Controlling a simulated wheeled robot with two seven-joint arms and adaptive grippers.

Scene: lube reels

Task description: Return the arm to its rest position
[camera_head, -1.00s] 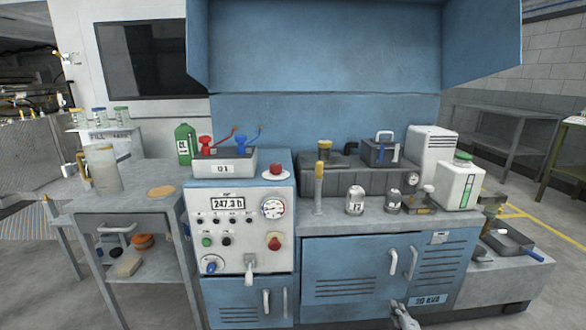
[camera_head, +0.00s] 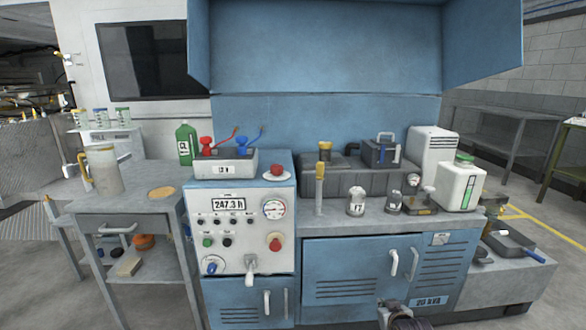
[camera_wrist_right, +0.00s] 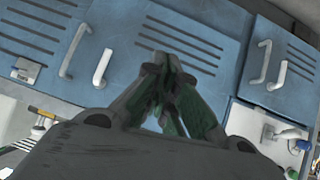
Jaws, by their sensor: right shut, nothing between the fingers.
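My right gripper (camera_head: 392,308) is at the bottom edge of the head view, in front of the lower part of the blue cabinet doors (camera_head: 345,280). In the right wrist view, its dark fingers (camera_wrist_right: 170,92) are drawn together with nothing held between them. The blue doors and their white handles (camera_wrist_right: 103,68) lie beyond the fingertips, and I see no contact with them. Most of my right arm is out of the head view. My left gripper is not in view.
A control panel (camera_head: 240,230) with knobs and a gauge stands left of the doors. The bench top (camera_head: 335,222) holds small canisters and a white jug (camera_head: 459,186). A grey side table (camera_head: 130,200) stands at left. Open floor lies at far right.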

